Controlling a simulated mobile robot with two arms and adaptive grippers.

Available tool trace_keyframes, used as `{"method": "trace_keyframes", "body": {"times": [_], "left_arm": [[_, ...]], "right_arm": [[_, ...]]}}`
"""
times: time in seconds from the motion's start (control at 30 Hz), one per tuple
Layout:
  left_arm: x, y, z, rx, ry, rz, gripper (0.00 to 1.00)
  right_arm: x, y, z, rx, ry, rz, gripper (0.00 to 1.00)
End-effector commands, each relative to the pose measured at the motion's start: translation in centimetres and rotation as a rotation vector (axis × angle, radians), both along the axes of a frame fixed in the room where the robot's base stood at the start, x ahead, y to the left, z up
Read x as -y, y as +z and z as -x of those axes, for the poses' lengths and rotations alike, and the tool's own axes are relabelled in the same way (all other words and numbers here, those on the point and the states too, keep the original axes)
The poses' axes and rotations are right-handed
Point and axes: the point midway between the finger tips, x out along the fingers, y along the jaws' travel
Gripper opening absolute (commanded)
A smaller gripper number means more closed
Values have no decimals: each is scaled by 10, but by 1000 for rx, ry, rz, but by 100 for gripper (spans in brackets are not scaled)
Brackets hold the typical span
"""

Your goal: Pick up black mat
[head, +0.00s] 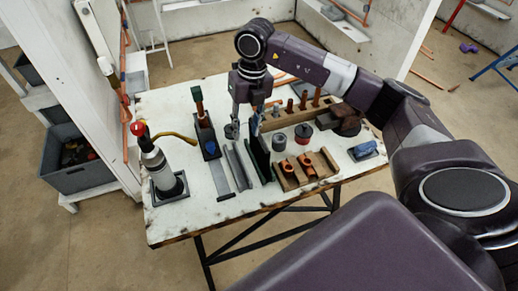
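A thin black mat (259,158) stands on edge, nearly upright, in the middle of the worktable (160,226), beside a grey angled channel piece. My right gripper (247,118) points down just above and behind the mat's top edge. Its fingers look spread apart, with no thing clearly between them. Whether a finger touches the mat cannot be told at this size. My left gripper is not in view.
A torch on a gas bottle (157,165) stands at the table's left. A wooden block with copper fittings (306,170) sits right of the mat, and a rack of copper pieces (302,104) behind. A blue item (365,150) lies far right. The table's front strip is clear.

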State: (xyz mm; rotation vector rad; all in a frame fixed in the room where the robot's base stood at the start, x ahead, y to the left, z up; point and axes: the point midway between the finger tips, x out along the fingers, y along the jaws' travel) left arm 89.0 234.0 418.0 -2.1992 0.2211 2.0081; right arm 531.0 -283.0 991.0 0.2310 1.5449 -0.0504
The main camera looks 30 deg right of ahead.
Motion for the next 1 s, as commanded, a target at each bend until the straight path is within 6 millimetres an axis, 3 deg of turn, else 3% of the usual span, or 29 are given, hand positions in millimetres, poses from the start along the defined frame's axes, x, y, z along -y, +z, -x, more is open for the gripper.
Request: {"method": "trace_keyframes", "body": {"times": [0.03,0.1,0.2,0.73,1.0], "left_arm": [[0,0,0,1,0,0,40],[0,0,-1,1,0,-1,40],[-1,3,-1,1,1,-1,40],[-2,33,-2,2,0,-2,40],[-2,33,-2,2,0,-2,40]], "right_arm": [[17,5,0,-10,-23,47,32],[31,7,3,-26,-45,89,32],[40,3,4,-36,-59,115,32],[42,-61,2,-36,-57,112,32],[42,-69,1,-33,-56,111,32]]}}
